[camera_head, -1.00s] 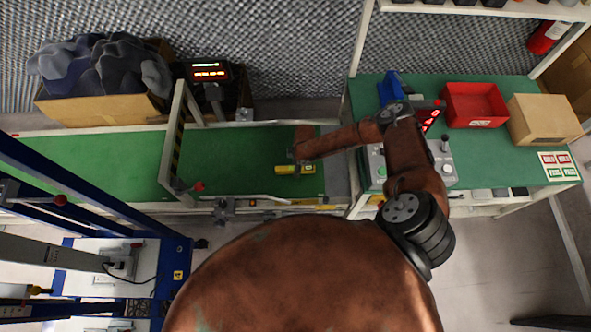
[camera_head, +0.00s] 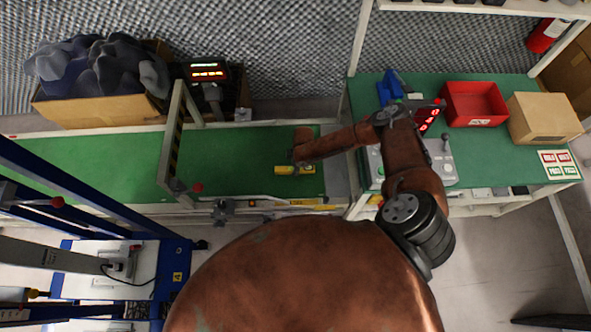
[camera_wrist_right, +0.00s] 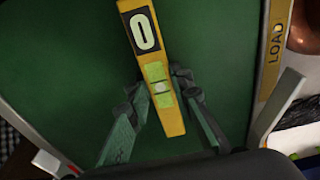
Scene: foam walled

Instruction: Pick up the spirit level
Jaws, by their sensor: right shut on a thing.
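The spirit level (camera_wrist_right: 141,28) is a yellow bar with a black-and-white oval mark and a yellow-green vial. My right gripper (camera_wrist_right: 159,88) has one finger on each side of it near the vial and is shut on it. In the head view the level (camera_head: 284,170) shows as a small yellow bar over the green belt, below the end of my right arm. I cannot tell whether it is clear of the belt. My left gripper is not in view.
The green conveyor belt (camera_head: 100,163) has side rails and a striped gate frame (camera_head: 174,140) to the left. A yellow LOAD label (camera_wrist_right: 273,50) is on the near rail. A green bench with a red bin (camera_head: 475,103) and a cardboard box (camera_head: 543,118) stands right.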

